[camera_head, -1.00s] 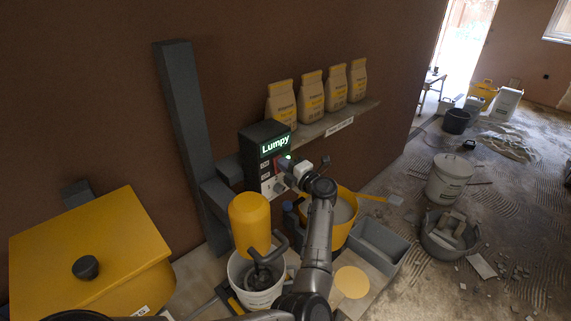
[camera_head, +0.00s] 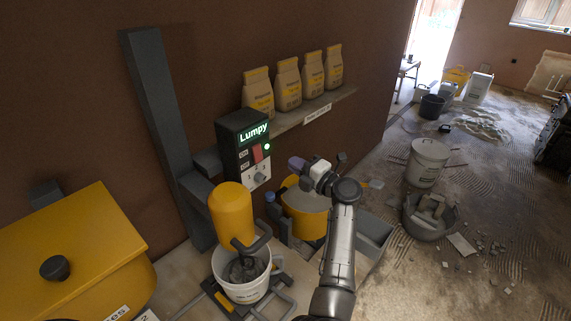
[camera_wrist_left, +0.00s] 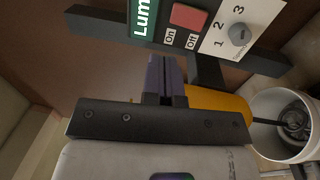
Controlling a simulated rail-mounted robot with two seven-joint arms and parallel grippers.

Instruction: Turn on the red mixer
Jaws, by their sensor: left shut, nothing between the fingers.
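The mixer has a yellow motor body (camera_head: 231,214) and a grey handle, and its lower end is in a white bucket (camera_head: 241,290). Nothing on its body looks red. A red switch (camera_head: 257,153), with On and Off labels, shows in the left wrist view (camera_wrist_left: 188,17) too. A grey dial (camera_wrist_left: 239,35) marked 1, 2, 3 is beside it. My left gripper (camera_head: 296,163) is shut and empty, right of the box and apart from it. My right gripper is out of view.
A yellow tub (camera_head: 303,224) stands below my left gripper. Several paper bags (camera_head: 288,84) stand on a wall shelf (camera_head: 340,95). A large yellow bin (camera_head: 85,250) is at left. White and grey buckets stand on the floor at right.

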